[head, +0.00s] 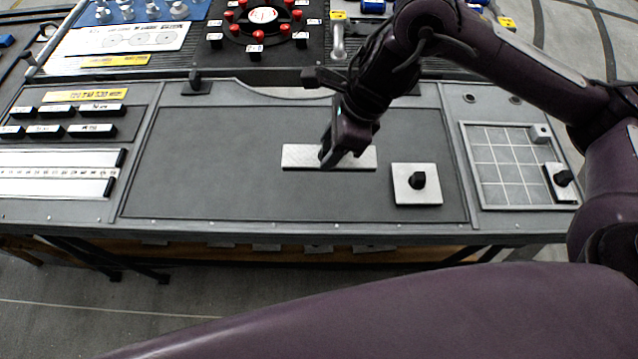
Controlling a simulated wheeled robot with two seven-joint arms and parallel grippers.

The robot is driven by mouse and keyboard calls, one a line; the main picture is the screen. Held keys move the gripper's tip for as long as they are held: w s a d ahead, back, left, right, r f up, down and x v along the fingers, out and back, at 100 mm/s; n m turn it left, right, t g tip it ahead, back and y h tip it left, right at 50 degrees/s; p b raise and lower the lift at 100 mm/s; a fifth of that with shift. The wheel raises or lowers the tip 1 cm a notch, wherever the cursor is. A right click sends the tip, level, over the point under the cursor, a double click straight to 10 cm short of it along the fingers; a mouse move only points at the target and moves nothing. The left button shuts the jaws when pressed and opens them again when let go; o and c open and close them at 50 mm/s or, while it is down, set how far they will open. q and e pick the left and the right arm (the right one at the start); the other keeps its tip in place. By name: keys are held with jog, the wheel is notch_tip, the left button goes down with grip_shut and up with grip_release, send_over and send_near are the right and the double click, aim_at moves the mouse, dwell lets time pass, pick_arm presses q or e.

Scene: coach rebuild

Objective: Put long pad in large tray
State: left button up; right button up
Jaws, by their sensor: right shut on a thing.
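The long pad (300,156) is a light, flat rectangular plate over the dark grey middle panel of the bench. My right gripper (329,157) reaches down from above and is shut on the long pad near its middle. The fingers hide the grasped part. I cannot tell whether the pad rests on the panel or is slightly above it. A shallow tray with a light grid (500,165) at the right looks like the large tray. It has a plate with a black knob (562,179) at its right edge. My left gripper is not in view.
A square plate with a black knob (405,196) lies between the long pad and the gridded tray. Labelled black blocks (45,130) and pale strips (55,174) are at the left. A black fixture with red knobs (262,45) stands behind. The panel's left part is clear.

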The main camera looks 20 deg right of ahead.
notch_tip(320, 180, down, 17)
jog(key=shift+a+f, duration=0.15)
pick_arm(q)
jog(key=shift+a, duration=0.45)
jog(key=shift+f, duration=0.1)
pick_arm(e)
jog(key=shift+f, duration=0.15)
jog(key=o, duration=1)
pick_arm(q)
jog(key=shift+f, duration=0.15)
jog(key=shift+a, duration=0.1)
